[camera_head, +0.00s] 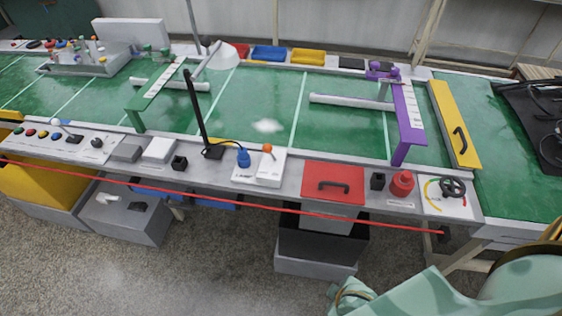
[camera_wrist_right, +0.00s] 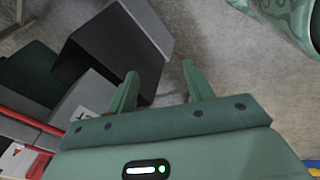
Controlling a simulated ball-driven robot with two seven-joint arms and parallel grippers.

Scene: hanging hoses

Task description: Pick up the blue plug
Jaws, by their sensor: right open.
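The blue plug (camera_head: 243,158) stands on a white plate at the front edge of the bench, with a thin black cable running from it to the foot of a black post (camera_head: 201,118). My right gripper (camera_wrist_right: 160,80) is open and empty in the right wrist view, with floor and dark bins beyond its fingers. In the head view my right arm shows at the lower right, away from the plug; its fingers are not visible there. My left gripper is in neither view.
A white box with an orange-tipped lever (camera_head: 268,165) stands right beside the plug. A black cube (camera_head: 179,162) is to its left and a red panel with a handle (camera_head: 333,183) to its right. A red line (camera_head: 250,207) crosses in front of the bench.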

